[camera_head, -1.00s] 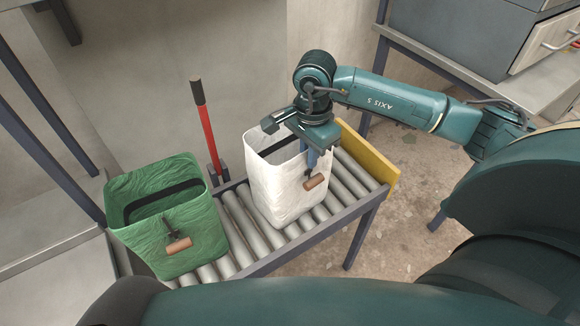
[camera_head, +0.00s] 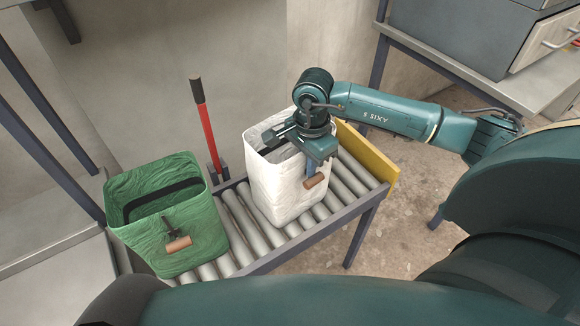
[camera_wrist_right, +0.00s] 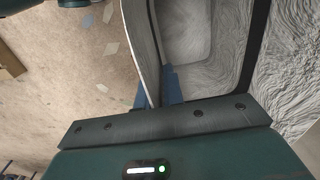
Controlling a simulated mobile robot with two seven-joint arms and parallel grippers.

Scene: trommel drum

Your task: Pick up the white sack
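The white sack (camera_head: 283,190) stands upright and open-topped on the roller conveyor, with a brown handle grip (camera_head: 315,181) on its front. My right gripper (camera_head: 311,167) is at the sack's right front rim, above the handle. In the right wrist view, its blue fingers (camera_wrist_right: 159,90) are close together, one on each side of the sack wall (camera_wrist_right: 148,45), and appear shut on it. The fingertips are partly hidden by the wall. My left gripper is not in view.
A green sack (camera_head: 165,225) with a similar handle stands on the conveyor's left end. A red lever with a black grip (camera_head: 205,125) rises behind, between the sacks. A yellow end plate (camera_head: 368,160) closes the conveyor's right end. Bare rollers (camera_head: 245,222) lie between the sacks.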

